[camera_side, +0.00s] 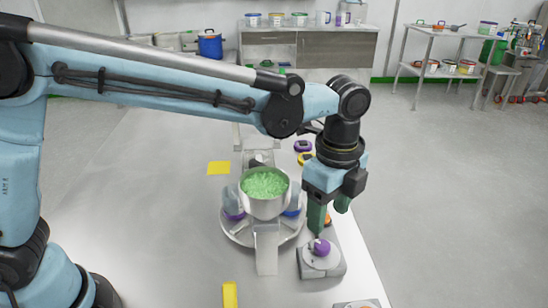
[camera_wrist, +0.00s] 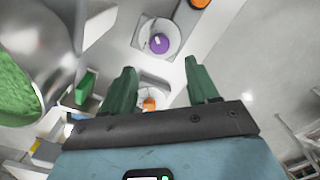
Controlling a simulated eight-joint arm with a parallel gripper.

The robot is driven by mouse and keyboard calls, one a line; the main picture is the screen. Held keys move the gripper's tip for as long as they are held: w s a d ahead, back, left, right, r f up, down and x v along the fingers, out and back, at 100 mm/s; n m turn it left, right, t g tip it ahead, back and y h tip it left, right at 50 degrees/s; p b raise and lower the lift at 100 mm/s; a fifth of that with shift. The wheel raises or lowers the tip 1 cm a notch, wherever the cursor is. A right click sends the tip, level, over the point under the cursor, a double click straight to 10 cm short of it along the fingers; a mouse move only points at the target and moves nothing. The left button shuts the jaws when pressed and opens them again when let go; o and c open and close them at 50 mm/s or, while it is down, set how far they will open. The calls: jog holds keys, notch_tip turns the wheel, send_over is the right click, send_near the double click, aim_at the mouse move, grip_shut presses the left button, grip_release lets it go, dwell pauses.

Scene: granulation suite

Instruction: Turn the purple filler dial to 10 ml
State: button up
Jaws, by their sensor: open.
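The purple filler dial (camera_side: 321,246) is a round knob with a small pale mark, on a grey base (camera_side: 334,268) near the table's right edge. It also shows in the wrist view (camera_wrist: 159,46), at the top, beyond the fingertips. I cannot read any scale or setting on it. My gripper (camera_side: 329,217) points down with its green fingers, above and a little behind the purple dial in the side view. In the wrist view my gripper (camera_wrist: 160,66) has its two fingers wide apart with nothing between the tips. It is not touching the dial.
A steel hopper (camera_side: 264,208) of green granules stands left of the dial, over a round turntable (camera_side: 237,231). An orange dial (camera_wrist: 149,103) shows between the fingers' lower parts; another orange dial (camera_wrist: 200,3) is at the wrist view's top. Yellow patches (camera_side: 219,168) mark the table.

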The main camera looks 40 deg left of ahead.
aim_at(323, 245)
notch_tip(323, 245, down, 8)
jog(key=shift+f, duration=0.1)
jog(key=shift+c, duration=0.2)
